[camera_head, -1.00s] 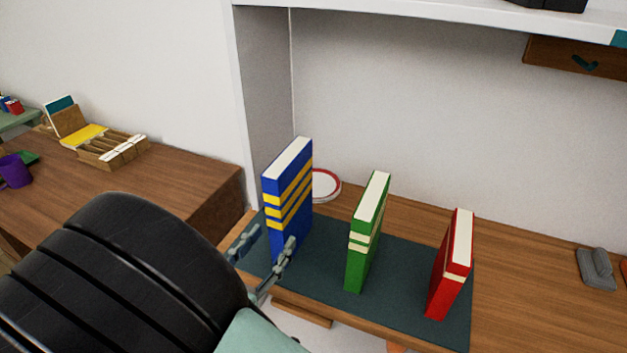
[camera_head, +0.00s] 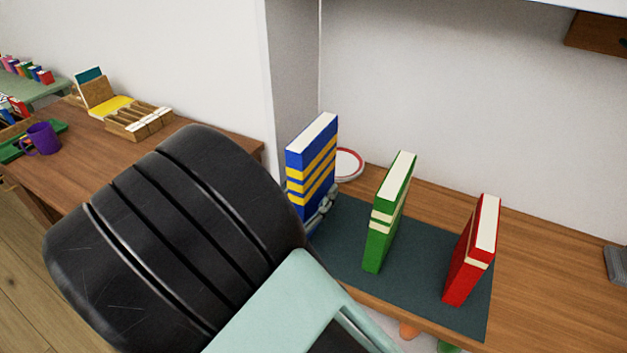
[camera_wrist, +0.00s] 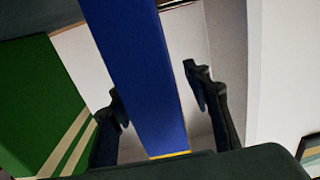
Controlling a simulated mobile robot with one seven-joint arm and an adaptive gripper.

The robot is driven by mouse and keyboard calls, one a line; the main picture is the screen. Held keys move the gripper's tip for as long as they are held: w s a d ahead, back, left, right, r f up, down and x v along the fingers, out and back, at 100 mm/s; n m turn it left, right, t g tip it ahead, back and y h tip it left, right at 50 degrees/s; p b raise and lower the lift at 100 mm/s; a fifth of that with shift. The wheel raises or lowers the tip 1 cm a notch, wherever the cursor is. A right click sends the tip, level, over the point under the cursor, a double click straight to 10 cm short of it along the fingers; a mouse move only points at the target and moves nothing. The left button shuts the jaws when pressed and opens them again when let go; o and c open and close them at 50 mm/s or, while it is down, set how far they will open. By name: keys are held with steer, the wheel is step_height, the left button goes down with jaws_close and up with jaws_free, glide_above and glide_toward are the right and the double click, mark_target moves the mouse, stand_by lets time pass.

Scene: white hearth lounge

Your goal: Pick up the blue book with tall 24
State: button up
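The tall blue book (camera_head: 311,152) with yellow bands stands upright at the left end of a dark mat (camera_head: 347,246). No number can be read on it. My gripper (camera_wrist: 154,88) is open with one finger on each side of the blue book (camera_wrist: 142,62), which runs between them in the wrist view. The right finger stands a little apart from the book; contact on the left cannot be told. In the head view, one finger shows at the book's lower right, and my arm hides the other.
A green book (camera_head: 389,215) and a red book (camera_head: 470,252) stand to the right on the mat. A red-rimmed white plate (camera_head: 348,164) is behind the blue book. A white wall panel (camera_head: 292,70) rises close behind left.

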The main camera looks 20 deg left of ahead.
jaws_close()
steer(key=shift+r, duration=0.15)
stand_by(0.4)
